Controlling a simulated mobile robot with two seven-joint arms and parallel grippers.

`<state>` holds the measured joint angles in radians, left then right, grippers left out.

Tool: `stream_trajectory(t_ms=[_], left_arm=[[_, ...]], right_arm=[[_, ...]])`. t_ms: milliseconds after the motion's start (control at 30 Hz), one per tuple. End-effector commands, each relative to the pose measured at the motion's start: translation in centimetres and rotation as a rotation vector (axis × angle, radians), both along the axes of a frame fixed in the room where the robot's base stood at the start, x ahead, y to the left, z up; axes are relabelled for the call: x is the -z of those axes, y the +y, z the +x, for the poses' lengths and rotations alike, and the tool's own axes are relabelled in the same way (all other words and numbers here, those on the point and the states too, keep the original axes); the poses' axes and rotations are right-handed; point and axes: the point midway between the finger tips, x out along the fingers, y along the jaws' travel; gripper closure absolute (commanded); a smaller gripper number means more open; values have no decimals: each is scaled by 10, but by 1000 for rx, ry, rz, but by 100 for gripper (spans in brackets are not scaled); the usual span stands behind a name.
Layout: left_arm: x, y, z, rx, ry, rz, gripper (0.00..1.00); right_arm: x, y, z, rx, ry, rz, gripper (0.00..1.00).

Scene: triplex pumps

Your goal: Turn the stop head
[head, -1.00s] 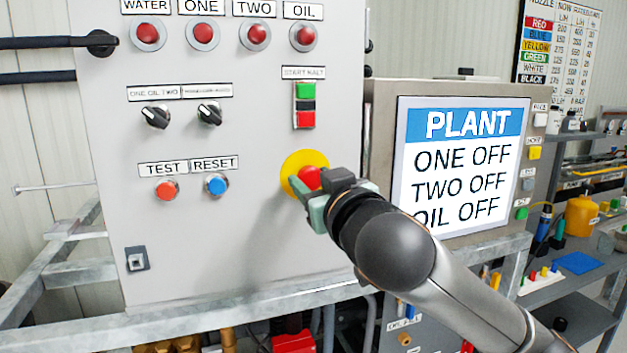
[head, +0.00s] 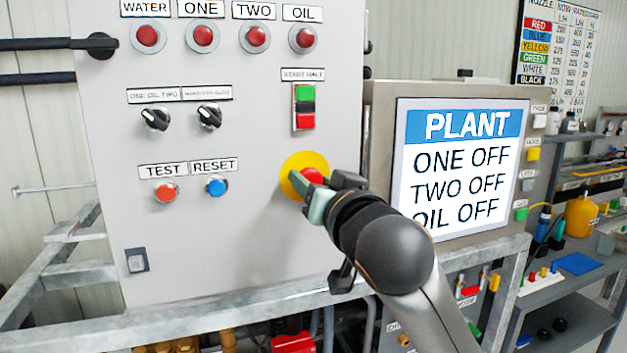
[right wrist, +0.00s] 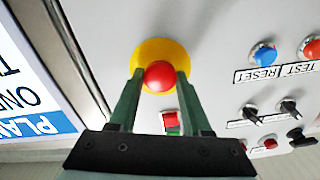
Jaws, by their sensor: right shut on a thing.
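The stop head is a red mushroom button (head: 312,176) on a yellow round plate (head: 294,164), low on the right of the grey control panel. My right gripper (head: 318,188) is at the stop head and partly covers it in the head view. In the right wrist view the red head (right wrist: 159,75) sits between the two green fingers (right wrist: 158,92), which are shut on its sides. The yellow plate (right wrist: 160,49) shows behind it. My left gripper is not in view.
The panel (head: 240,230) carries lamps, a green and red start/halt switch (head: 305,107), two black selector knobs and the test and reset buttons (head: 216,186). A screen (head: 460,165) reading PLANT, ONE OFF, TWO OFF, OIL OFF stands to the right. A metal rail (head: 230,315) runs below.

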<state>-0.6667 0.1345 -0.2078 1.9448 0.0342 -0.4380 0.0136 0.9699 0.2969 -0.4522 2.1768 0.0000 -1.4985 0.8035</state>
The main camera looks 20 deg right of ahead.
Motion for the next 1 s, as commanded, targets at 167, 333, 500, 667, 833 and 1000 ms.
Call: stream_trajectory(t_ms=[167, 333, 500, 667, 833, 1000], left_arm=[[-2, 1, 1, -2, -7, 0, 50], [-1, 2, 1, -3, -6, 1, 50], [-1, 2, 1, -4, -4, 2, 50], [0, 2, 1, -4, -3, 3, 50], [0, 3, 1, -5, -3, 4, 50], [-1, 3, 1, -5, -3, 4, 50]], right_arm=[[-1, 0, 0, -1, 0, 48, 100], [-1, 0, 0, 1, 0, 47, 100], [-1, -1, 0, 1, 0, 46, 41], [-1, -1, 0, 1, 0, 45, 23], [-1, -1, 0, 0, 1, 45, 20], [-1, 0, -2, 0, -1, 45, 20]])
